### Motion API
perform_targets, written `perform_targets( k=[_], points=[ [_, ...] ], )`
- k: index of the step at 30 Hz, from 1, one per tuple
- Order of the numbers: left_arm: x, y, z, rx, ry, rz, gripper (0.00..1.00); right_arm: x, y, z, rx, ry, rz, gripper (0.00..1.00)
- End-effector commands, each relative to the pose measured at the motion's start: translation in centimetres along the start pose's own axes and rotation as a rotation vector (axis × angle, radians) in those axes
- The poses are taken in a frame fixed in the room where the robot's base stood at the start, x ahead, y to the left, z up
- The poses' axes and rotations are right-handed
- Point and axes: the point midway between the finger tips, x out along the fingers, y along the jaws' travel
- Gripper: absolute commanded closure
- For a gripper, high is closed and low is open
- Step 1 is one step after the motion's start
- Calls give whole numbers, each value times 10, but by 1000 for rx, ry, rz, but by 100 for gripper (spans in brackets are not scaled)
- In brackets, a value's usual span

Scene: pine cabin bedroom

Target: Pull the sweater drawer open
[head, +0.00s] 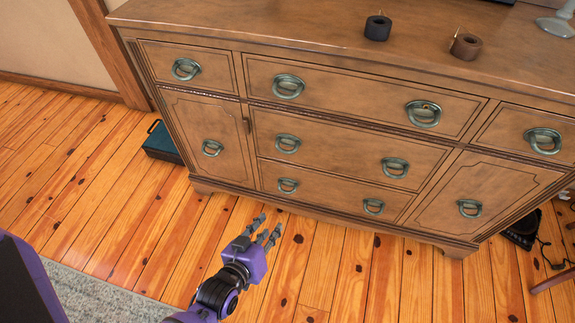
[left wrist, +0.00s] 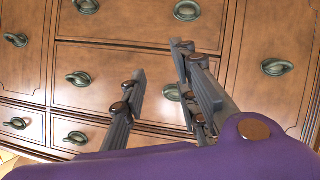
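A wooden dresser (head: 330,30) with several drawers and two side doors stands in front of me, and all its drawers look shut. No label shows which one is the sweater drawer. The middle column holds a wide top drawer (head: 350,90), a middle drawer (head: 340,150) and a bottom drawer (head: 330,194), each with two greenish ring handles. My left gripper (head: 267,226) is in front of the dresser, low over the floor, fingers towards it. In the left wrist view its fingers (left wrist: 158,75) are spread apart with nothing between them. My right gripper is not in view.
A dark teal box (head: 162,143) lies on the floor against the dresser's left side. Two small dark candles (head: 378,27) (head: 465,46) stand on top. A grey rug (head: 100,296) lies at the lower left. The plank floor in front is clear.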

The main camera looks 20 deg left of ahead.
Motion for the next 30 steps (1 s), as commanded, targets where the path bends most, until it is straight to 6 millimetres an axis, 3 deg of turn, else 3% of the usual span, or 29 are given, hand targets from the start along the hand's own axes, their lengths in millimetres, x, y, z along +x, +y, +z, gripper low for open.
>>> perform_targets(
  k=[1,3,9,11,15,21,30],
  points=[
    [33,-2,4,-67,51,24,72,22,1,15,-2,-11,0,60],
    [68,1,-9,-179,131,65,72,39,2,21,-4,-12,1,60],
    [144,1,-49,-569,352,214,72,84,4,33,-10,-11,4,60],
    [158,-3,-61,-716,416,273,72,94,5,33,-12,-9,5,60],
    [148,-19,-83,-989,510,371,72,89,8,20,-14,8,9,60],
    [137,-21,-99,-1171,556,471,72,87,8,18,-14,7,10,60],
    [167,-19,-121,-1186,553,478,72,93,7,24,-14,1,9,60]
  ],
)
